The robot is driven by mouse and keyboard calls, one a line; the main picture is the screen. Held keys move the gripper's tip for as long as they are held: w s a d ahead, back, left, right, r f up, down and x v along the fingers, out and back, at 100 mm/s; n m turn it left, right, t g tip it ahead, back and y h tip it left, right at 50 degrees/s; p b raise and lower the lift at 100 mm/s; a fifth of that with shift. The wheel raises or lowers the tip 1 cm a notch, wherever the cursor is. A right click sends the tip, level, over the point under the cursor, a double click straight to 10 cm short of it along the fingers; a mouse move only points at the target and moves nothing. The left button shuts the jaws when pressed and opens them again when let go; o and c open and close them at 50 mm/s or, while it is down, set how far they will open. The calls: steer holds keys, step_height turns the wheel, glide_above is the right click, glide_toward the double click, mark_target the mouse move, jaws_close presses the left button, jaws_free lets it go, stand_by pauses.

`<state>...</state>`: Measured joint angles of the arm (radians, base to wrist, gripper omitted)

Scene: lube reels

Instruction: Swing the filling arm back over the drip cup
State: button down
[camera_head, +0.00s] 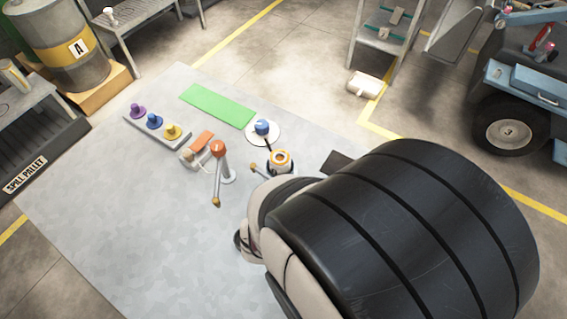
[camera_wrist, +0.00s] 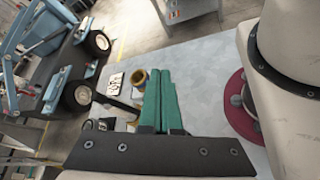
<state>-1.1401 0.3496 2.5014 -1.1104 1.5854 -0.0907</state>
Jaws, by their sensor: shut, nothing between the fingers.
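An orange-topped post (camera_head: 219,150) stands on the grey table. A thin rod, which looks like the filling arm (camera_head: 217,186), reaches from it toward the front and ends in a brown knob. I cannot tell for sure whether this is the drip cup. My gripper (camera_wrist: 160,75) shows in the wrist view with its green fingers shut and empty. In the head view my dark arm covers the right of the table and the fingers are hidden.
A rack with purple, blue and yellow knobs (camera_head: 156,127) stands at the left, and a green strip (camera_head: 217,105) lies behind. A blue knob (camera_head: 263,127) sits on a white disc. An orange block (camera_head: 202,141) lies beside the post. The table's front left is clear.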

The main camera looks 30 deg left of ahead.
steer(key=s+d+m+g+y, duration=0.2)
steer(key=s+m+g+y, duration=0.25)
steer(key=m+g, duration=0.4)
steer(key=w+a+r+m+t+y, duration=0.4)
steer(key=w+a+r+m+y, duration=0.3)
steer(key=w+r+m+y, duration=0.3)
steer(key=w+a+n+h, duration=0.1)
steer(key=w+a, duration=0.9)
steer(key=w, duration=0.1)
steer(key=w+a+f+n+g+h, duration=0.1)
steer(key=w+a+f, duration=0.15)
steer(key=a, duration=0.45)
steer(key=w+a+f+n+g, duration=0.1)
steer(key=a+f, duration=0.2)
steer(key=a, duration=0.4)
steer(key=shift+t, duration=0.25)
steer(key=shift+s+a+f, duration=0.15)
steer(key=shift+s+f, duration=0.95)
steer(key=shift+f, duration=0.7)
steer(key=shift+s+a+f, duration=0.1)
steer(key=shift+s+f, duration=1.05)
steer(key=shift+f, duration=0.65)
steer(key=shift+s+a+f, duration=0.15)
steer(key=shift+s+f, duration=0.95)
steer(key=shift+f, duration=0.7)
